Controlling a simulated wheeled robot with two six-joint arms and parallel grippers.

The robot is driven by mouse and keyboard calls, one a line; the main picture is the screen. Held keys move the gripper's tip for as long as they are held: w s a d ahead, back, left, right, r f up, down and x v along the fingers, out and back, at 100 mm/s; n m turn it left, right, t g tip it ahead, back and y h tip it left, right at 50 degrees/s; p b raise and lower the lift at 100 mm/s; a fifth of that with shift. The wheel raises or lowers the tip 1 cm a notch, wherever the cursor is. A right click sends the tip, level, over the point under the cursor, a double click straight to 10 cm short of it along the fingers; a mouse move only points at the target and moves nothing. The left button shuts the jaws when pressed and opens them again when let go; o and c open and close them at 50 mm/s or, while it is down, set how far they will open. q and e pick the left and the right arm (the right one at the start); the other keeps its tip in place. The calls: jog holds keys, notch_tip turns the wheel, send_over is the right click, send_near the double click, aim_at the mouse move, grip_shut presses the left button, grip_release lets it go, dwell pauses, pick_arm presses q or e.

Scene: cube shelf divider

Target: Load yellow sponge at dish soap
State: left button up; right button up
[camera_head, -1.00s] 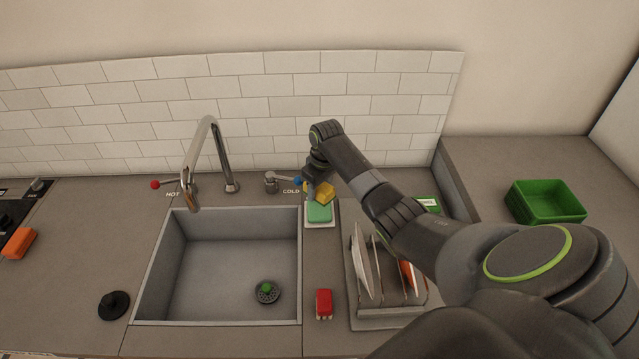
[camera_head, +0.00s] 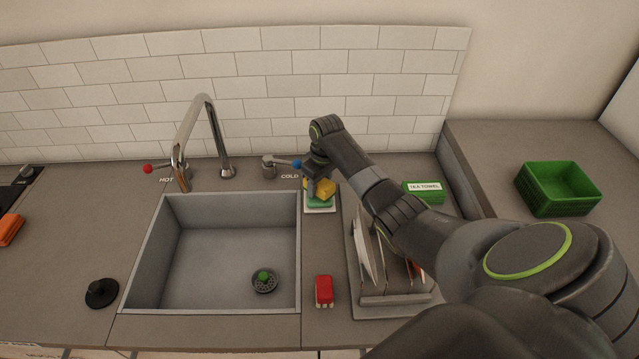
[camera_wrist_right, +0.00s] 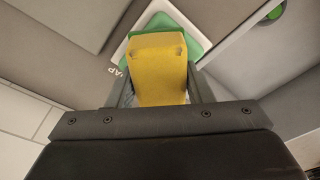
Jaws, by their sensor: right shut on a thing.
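The yellow sponge (camera_head: 320,188) is between the fingers of my right gripper (camera_head: 310,186), which is shut on it. In the right wrist view the sponge (camera_wrist_right: 160,75) sits between the two fingers (camera_wrist_right: 155,92). It overlaps a green sponge (camera_head: 318,203) on a small white tray (camera_head: 325,211) right of the sink's back corner. I cannot tell whether the two sponges touch. In the right wrist view, lettering ending in "AP" shows at the white tray's edge (camera_wrist_right: 119,57). No soap bottle is visible. My left gripper is not in view.
The sink (camera_head: 210,312) lies left of the tray, with a tap (camera_head: 181,140) and a blue-knobbed cold handle (camera_head: 285,163) behind. A green crate (camera_head: 555,207) stands far right.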

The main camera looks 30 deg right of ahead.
jog(key=shift+f, duration=0.4)
dwell(0.3)
jog(key=o, duration=1)
jog(key=shift+c, duration=0.2)
jog(key=c, duration=0.3)
jog(key=shift+c, duration=0.2)
jog(key=shift+r+p, duration=0.2)
jog(key=shift+p, duration=0.2)
jog(key=c, duration=0.8)
